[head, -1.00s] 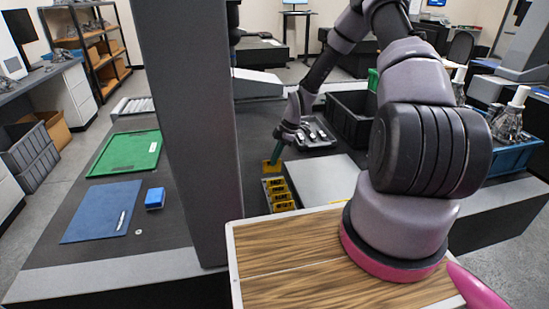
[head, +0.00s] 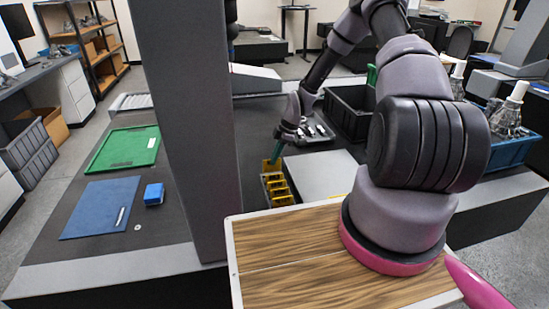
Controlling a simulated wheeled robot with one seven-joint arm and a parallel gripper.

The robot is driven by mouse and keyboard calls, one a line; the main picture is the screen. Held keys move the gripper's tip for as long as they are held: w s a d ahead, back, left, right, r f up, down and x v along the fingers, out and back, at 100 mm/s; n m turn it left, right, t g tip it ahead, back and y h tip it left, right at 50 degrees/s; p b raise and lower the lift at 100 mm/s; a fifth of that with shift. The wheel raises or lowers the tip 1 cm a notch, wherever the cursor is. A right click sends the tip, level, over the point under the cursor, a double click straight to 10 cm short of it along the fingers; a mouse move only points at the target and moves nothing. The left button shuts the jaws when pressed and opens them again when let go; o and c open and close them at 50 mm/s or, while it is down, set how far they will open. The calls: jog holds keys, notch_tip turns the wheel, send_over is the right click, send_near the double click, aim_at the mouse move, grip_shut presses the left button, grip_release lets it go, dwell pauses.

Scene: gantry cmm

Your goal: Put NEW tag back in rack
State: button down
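A dark tag rack (head: 293,203) stands on the dark table, left of a pale grey plate. Several yellow tags (head: 279,188) stand in it in a row, their print too small to read. My gripper (head: 273,161), with teal fingers, reaches down at the rack's far end. It appears shut on a yellow tag (head: 270,167), taken as the NEW tag. That tag is upright at the far end of the row. I cannot tell whether it is in a slot or just above it.
The pale grey plate (head: 320,175) lies right of the rack. A black bin (head: 345,118) and a small tray of parts (head: 318,131) stand behind. A grey column (head: 190,120) rises at left. Beyond it lie a green tray (head: 125,149), blue mat (head: 98,210) and blue block (head: 154,194).

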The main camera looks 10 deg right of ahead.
jog(key=shift+f, duration=0.85)
dwell(1.1)
jog(key=shift+f, duration=0.35)
jog(key=shift+f, duration=0.3)
dwell(0.3)
jog(key=shift+f, duration=0.3)
jog(key=c, duration=0.7)
grip_release()
jog(key=shift+r, duration=0.15)
